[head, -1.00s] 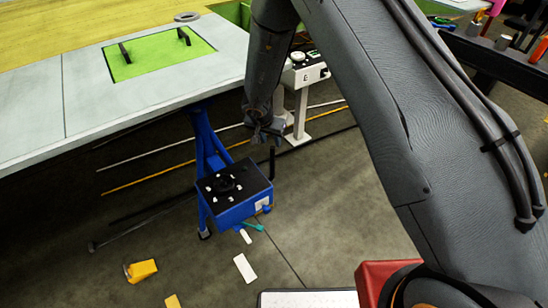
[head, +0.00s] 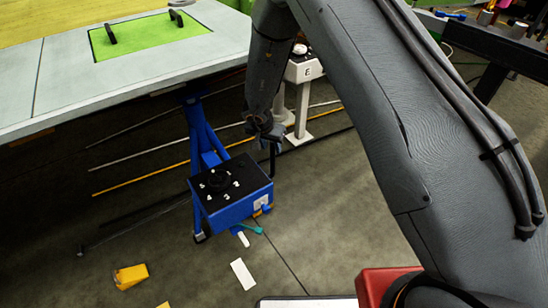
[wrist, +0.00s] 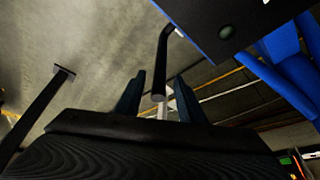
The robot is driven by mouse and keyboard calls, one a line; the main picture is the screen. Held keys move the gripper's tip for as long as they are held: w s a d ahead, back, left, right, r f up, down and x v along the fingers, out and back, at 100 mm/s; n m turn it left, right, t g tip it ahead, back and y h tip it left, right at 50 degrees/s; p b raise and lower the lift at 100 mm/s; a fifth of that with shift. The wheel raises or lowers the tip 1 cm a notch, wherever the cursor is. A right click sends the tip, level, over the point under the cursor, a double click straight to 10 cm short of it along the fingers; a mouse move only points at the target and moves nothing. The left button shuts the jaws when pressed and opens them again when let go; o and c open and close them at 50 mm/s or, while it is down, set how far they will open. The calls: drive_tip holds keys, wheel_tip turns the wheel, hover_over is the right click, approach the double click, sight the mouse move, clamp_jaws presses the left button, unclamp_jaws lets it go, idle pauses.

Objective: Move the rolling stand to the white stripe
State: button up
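The rolling stand (head: 240,207) is a blue box with a black top and white fittings, above blue legs. A dark bent handle (head: 272,160) rises at its right rear side. My gripper (head: 266,133) is just above this handle. In the wrist view the fingers of my gripper (wrist: 159,97) are apart, with the handle (wrist: 164,60) between them; I see gaps on both sides. A corner of the blue box (wrist: 228,25) shows there too. A short white strip (head: 243,274) lies on the floor in front, and a long thin white line (head: 165,143) runs behind the stand.
A large grey table (head: 60,85) with a green panel stands at the left, overhanging the floor. A white pedestal (head: 302,95) stands behind my gripper. Dark bars lie left of the stand.

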sight(274, 154)
drive_tip(key=shift+x, duration=3.9)
drive_tip(key=shift+c, duration=0.2)
drive_tip(key=shift+a, duration=0.1)
clamp_jaws()
